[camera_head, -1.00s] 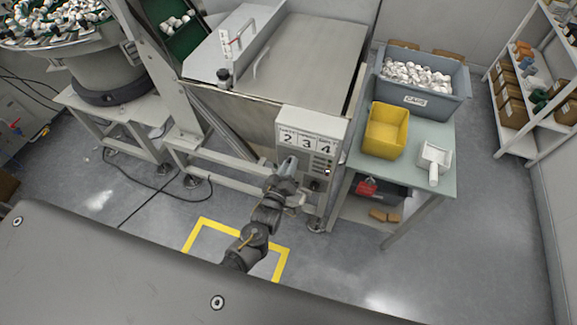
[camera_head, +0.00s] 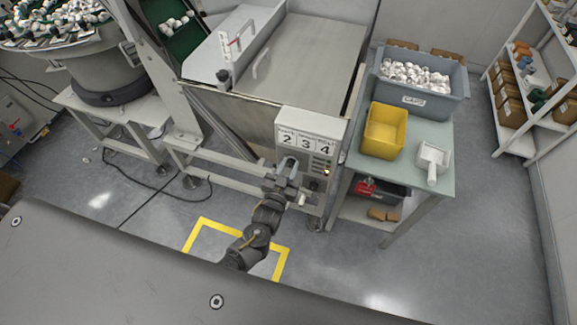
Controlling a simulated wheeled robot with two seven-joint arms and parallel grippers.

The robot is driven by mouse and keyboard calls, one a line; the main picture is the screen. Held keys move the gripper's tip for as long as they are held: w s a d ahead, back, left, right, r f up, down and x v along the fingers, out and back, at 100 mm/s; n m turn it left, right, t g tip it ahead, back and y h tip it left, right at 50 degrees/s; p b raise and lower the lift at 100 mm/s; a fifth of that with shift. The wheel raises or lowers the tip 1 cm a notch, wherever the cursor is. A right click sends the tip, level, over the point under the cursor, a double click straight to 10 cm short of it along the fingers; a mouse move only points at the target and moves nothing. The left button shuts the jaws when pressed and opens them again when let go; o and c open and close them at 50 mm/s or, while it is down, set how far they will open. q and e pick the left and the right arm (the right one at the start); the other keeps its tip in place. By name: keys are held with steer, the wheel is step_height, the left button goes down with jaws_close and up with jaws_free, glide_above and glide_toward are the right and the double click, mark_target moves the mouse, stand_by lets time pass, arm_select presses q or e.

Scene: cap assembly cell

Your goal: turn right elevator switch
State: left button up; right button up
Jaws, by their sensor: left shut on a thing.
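A white control box (camera_head: 325,125) with the numbers 2, 3 and 4 stands at the front corner of the grey machine. My left gripper (camera_head: 288,166) is at the lower left of the box's front face, under the number 2. It is shut on a switch there, which the fingers hide. A row of small buttons and a lit lamp (camera_head: 327,171) show to the right of the gripper. A dark knob (camera_head: 315,185) sits below them. The small labels are too blurred to read. My right gripper is not in view.
To the right a table (camera_head: 440,160) bears a yellow bin (camera_head: 384,131), a grey crate (camera_head: 438,103) of white caps and a white scoop (camera_head: 432,161). Yellow tape (camera_head: 206,229) marks the floor around my left arm. A shelf (camera_head: 515,144) stands at far right.

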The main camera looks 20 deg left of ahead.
arm_select(q)
steer(key=m, duration=0.3)
steer(key=shift+d+m, duration=0.1)
steer(key=shift+m, duration=0.2)
steer(key=shift+m+p, duration=0.45)
steer(key=shift+m, duration=1.55)
steer(key=shift+f, duration=0.1)
steer(key=o, duration=1)
steer(key=shift+s, duration=0.1)
steer(key=shift+s+a+b, duration=0.15)
steer(key=shift+s+b, duration=0.35)
steer(key=shift+s, duration=2.2)
steer(key=shift+s+a+b, duration=0.15)
steer(key=shift+s+b, duration=0.3)
steer(key=shift+s, duration=2.2)
